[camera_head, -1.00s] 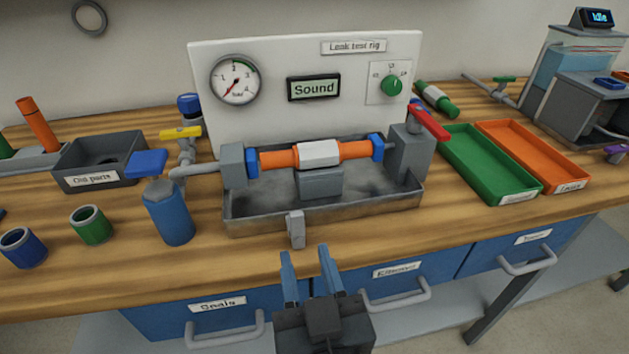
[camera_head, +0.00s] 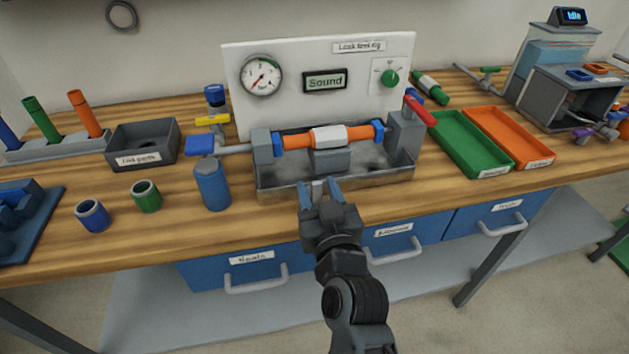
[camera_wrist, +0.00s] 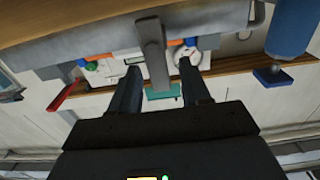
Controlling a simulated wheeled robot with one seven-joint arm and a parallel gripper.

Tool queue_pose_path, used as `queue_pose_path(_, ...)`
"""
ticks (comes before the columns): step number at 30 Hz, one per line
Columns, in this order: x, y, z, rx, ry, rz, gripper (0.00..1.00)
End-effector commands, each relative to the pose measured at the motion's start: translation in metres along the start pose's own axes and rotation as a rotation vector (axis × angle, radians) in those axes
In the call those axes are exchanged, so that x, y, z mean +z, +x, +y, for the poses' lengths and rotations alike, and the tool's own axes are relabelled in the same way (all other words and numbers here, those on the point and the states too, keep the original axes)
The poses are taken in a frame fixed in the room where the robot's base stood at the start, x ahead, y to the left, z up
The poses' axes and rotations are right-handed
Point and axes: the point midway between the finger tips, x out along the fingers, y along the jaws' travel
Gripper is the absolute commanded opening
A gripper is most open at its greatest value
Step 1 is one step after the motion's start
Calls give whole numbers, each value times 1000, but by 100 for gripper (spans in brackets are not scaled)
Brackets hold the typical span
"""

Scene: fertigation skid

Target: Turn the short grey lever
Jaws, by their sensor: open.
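The short grey lever (camera_wrist: 152,48) sits on the front wall of the metal trough (camera_head: 375,186) of the leak test rig. In the wrist view it stands between the two fingers of my gripper (camera_wrist: 158,78), with a gap on each side. In the head view my gripper (camera_head: 320,186) is at the trough's front edge, open and around the lever (camera_head: 318,192), which is mostly hidden by the fingers. I cannot tell exactly how deep the lever lies between them.
An orange pipe (camera_head: 298,141) with a white middle is clamped above the trough. Green (camera_head: 462,145) and orange (camera_head: 508,138) trays lie further right. The display (camera_head: 325,82) reads "Sound".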

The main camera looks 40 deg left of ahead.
Motion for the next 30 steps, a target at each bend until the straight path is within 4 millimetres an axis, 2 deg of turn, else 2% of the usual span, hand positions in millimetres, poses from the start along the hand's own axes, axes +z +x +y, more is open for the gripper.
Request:
queue_pose_path(6,0,21,0,-1,0,-1,47)
queue_pose_path(16,0,24,0,0,0,0,47)
queue_pose_path(30,0,23,0,0,0,-1,3)
